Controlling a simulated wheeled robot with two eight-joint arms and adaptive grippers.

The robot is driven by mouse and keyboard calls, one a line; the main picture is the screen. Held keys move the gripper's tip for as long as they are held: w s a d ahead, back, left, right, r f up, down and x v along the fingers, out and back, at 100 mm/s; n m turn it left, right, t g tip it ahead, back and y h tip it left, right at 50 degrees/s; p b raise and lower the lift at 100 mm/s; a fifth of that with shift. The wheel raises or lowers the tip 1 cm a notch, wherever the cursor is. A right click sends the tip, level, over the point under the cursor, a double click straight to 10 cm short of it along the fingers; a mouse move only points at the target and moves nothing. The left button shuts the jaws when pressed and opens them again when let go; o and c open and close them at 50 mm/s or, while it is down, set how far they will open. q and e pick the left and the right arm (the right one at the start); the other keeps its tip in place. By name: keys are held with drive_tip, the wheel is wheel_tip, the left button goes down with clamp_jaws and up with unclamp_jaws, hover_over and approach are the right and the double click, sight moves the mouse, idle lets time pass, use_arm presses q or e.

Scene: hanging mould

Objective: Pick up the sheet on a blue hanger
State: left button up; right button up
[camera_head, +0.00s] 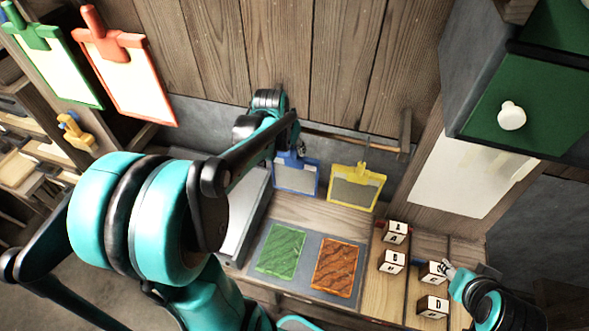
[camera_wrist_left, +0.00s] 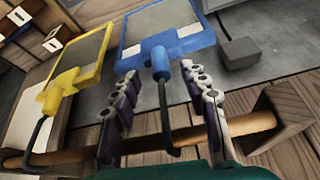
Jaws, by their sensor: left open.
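The sheet on a blue hanger (camera_head: 297,178) hangs from the wooden rod at the back, left of the yellow one; it has a grey middle and a blue frame. In the left wrist view, its blue clip (camera_wrist_left: 165,60) and dark hook show between the fingers. My left gripper (camera_wrist_left: 160,108) is open, with one finger on each side of the hook, apart from it as far as I can see. In the head view my left gripper (camera_head: 291,153) is at the top of the blue hanger, partly hidden by my arm. My right gripper (camera_head: 447,268) is by the lettered blocks at lower right.
A yellow hanger (camera_head: 357,185) hangs close to the right on the same rod (camera_wrist_left: 70,158). Green (camera_head: 280,250) and orange (camera_head: 336,267) panels lie on the bench. A green cabinet (camera_head: 530,110) juts out at upper right. Green and red hung boards are at upper left.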

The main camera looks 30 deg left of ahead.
sight(294, 163)
use_arm(q)
drive_tip(key=x, duration=0.4)
clamp_jaws()
